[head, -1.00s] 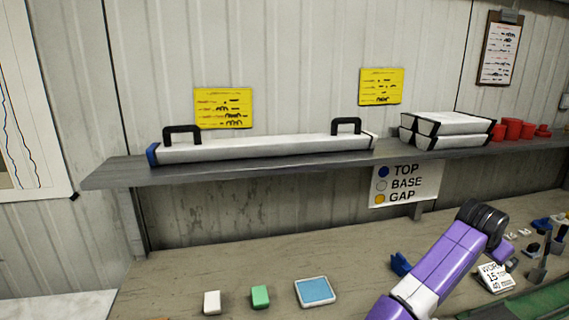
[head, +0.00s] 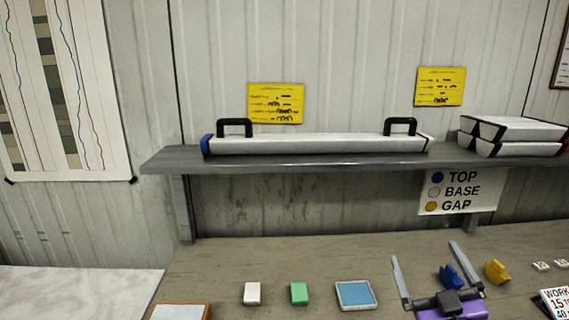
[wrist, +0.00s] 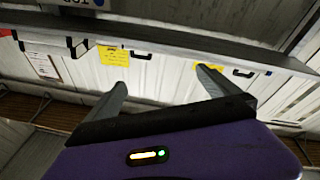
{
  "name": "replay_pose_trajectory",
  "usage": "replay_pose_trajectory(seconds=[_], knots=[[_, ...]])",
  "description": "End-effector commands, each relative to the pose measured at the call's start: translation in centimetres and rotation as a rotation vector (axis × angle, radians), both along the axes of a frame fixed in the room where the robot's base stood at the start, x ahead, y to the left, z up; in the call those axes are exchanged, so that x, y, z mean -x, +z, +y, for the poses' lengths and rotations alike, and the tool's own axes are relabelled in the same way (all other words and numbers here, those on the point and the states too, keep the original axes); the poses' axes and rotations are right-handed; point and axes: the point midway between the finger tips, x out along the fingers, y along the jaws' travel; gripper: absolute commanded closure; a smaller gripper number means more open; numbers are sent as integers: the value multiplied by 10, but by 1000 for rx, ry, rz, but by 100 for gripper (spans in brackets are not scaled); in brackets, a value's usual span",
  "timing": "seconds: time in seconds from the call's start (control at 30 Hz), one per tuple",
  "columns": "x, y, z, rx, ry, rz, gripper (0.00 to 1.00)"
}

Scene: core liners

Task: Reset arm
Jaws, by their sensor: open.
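My gripper (head: 432,272) is at the lower right of the head view, over the workbench. Its two grey fingers point up and stand wide apart with nothing between them. In the wrist view my gripper (wrist: 160,82) also shows open and empty, with the shelf and yellow notes beyond its fingers. Part of my purple arm shows below the fingers in the head view.
A long white core liner (head: 310,144) with black handles and a blue left end lies on the grey shelf (head: 300,162). White boxes (head: 510,135) stand to its right. On the bench are a white block (head: 252,293), green block (head: 299,293), blue pad (head: 355,294) and yellow piece (head: 497,271).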

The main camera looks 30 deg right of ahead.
Motion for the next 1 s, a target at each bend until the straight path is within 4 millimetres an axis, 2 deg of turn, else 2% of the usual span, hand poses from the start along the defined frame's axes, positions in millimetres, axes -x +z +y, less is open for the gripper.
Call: replay_pose_trajectory(seconds=[0.03, 0.2, 0.37, 0.5, 0.7, 0.8, 0.9, 1.0], knots=[[2, -14, 26, -4, 63, 17, 0], [20, -46, 109, -50, 254, 39, 0], [51, -71, 176, -135, 400, 67, 0], [86, -91, 226, -237, 495, 105, 0], [142, -121, 281, -403, 572, 217, 0], [168, -136, 298, -464, 588, 287, 0], [188, -147, 309, -502, 594, 343, 0], [200, -154, 312, -517, 595, 378, 0]])
